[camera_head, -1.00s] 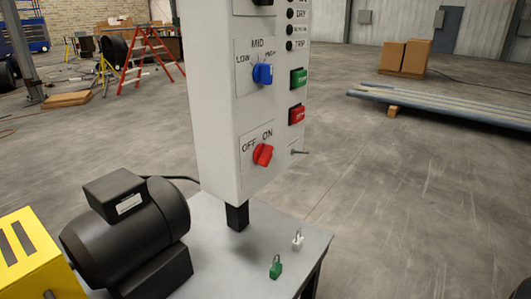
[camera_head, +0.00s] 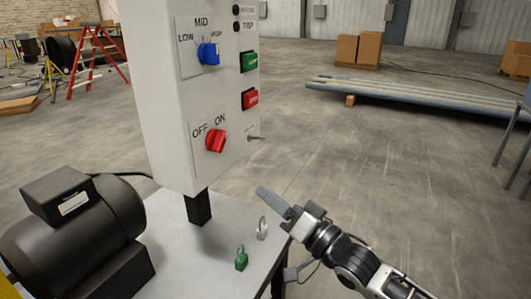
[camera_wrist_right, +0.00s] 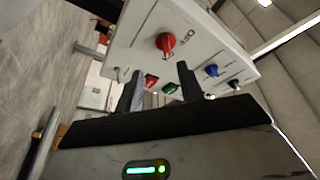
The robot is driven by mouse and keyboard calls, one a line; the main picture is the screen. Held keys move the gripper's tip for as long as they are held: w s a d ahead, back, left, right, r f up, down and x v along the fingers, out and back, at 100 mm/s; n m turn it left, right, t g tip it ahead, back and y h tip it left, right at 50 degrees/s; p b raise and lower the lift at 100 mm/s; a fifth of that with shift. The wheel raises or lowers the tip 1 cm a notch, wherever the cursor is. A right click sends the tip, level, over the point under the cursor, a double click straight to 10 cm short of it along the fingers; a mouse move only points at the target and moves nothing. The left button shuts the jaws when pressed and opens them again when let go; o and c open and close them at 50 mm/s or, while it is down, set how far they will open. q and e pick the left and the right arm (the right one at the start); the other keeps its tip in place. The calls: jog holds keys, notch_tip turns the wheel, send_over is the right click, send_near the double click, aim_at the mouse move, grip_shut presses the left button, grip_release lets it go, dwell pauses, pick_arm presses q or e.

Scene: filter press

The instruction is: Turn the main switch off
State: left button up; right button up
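The main switch is a red rotary knob (camera_head: 215,140) low on the front of the white control box (camera_head: 162,120), under the labels OFF and ON. Its grip is tilted toward ON. My right gripper (camera_head: 275,203) is below and to the right of the knob, apart from it, in front of the box. In the right wrist view the red knob (camera_wrist_right: 166,42) shows beyond the two dark fingers (camera_wrist_right: 161,88). These stand apart with nothing held between them. My left gripper is not in view.
A blue selector (camera_head: 208,54), a green button (camera_head: 249,62), a red button (camera_head: 250,99) and a small toggle (camera_head: 255,138) are near the knob. A black motor (camera_head: 90,235), a green padlock (camera_head: 241,258) and a pale padlock (camera_head: 262,228) are on the grey table (camera_head: 215,270).

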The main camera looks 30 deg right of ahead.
jog(key=r, duration=0.2)
send_near(223, 144)
jog(key=shift+t, duration=0.3)
jog(key=x, duration=0.8)
jog(key=shift+w+a+f+p, duration=0.15)
jog(key=shift+w+a+p, duration=0.05)
jog(key=shift+w+p, duration=0.25)
grip_shut()
